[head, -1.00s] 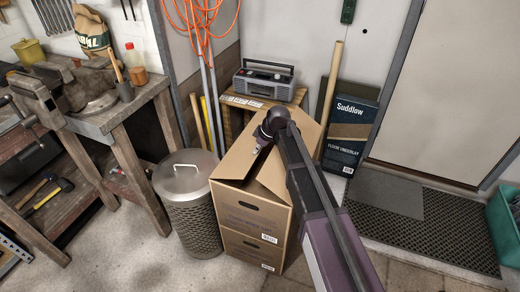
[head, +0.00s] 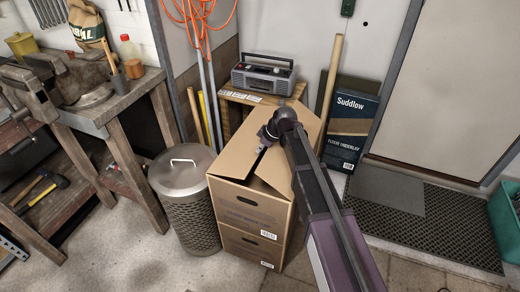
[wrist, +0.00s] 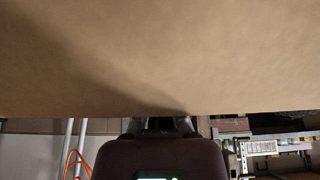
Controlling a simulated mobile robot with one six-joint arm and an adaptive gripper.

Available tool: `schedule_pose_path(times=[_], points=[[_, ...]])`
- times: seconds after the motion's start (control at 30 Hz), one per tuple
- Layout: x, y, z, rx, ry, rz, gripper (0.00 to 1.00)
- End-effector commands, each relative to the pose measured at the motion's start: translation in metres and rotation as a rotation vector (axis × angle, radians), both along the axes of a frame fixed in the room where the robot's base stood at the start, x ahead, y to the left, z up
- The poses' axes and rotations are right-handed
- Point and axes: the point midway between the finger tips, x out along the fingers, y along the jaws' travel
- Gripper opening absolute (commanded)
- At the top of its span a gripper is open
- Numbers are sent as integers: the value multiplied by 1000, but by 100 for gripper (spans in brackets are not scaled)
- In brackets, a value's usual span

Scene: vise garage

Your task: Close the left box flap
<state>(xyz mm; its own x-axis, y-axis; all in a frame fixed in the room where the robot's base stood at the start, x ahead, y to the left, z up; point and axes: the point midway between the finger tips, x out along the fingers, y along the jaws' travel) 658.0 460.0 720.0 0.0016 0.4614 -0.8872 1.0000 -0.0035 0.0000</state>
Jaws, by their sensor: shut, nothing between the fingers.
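A tall brown cardboard box (head: 246,208) stands on the floor in the middle of the head view. Its left flap (head: 234,160) slants up over the top opening. The right flap (head: 309,124) stands raised behind my arm, which hides part of it. My gripper (head: 263,147) is shut and empty, at the inner edge of the left flap; whether it touches is unclear. In the wrist view, a plain cardboard panel (wrist: 160,55) fills the upper half and my gripper (wrist: 162,124) is at its lower edge, its tips mostly hidden.
A metal trash bin (head: 186,205) stands close to the box's left side. A radio (head: 263,75) sits on a wooden crate behind it. A Suddlow underlay box (head: 350,128) and a cardboard tube (head: 330,80) lean at the wall.

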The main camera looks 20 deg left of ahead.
Motion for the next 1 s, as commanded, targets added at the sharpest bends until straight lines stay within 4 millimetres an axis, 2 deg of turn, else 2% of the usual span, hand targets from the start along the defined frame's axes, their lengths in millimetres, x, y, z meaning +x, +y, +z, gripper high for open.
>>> schedule_pose_path(times=[0.37,0.8,1.0], points=[[0,2,11,0,0,0,0],[0,7,46,0,0,-1,0],[-1,-4,63,0,0,0,0]])
